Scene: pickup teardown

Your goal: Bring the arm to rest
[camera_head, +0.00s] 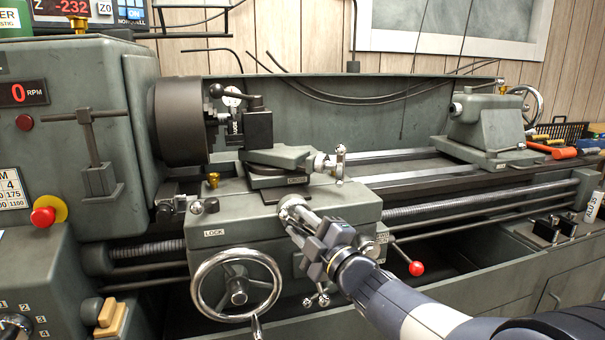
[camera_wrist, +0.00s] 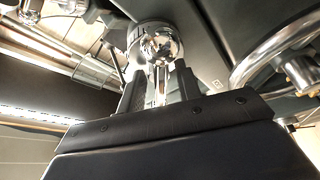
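My gripper (camera_head: 302,222) reaches up from the lower right in the head view, in front of the grey lathe carriage (camera_head: 230,220). Its tip is close to a round metal hub (camera_head: 292,204) on the carriage front. In the wrist view, the two dark fingers of my gripper (camera_wrist: 160,82) stand apart, with a gap between them. A shiny round metal part (camera_wrist: 156,45) lies just beyond the fingertips, and a thin bright stem shows in the gap. I cannot tell whether the fingers touch either one.
A chrome handwheel (camera_head: 236,284) is left of my gripper, and a red-knobbed lever (camera_head: 416,268) is to its right. The tool post (camera_head: 258,128) and chuck (camera_head: 182,118) stand behind. The tailstock (camera_head: 484,122) is at the right. Open space lies in front of the lathe.

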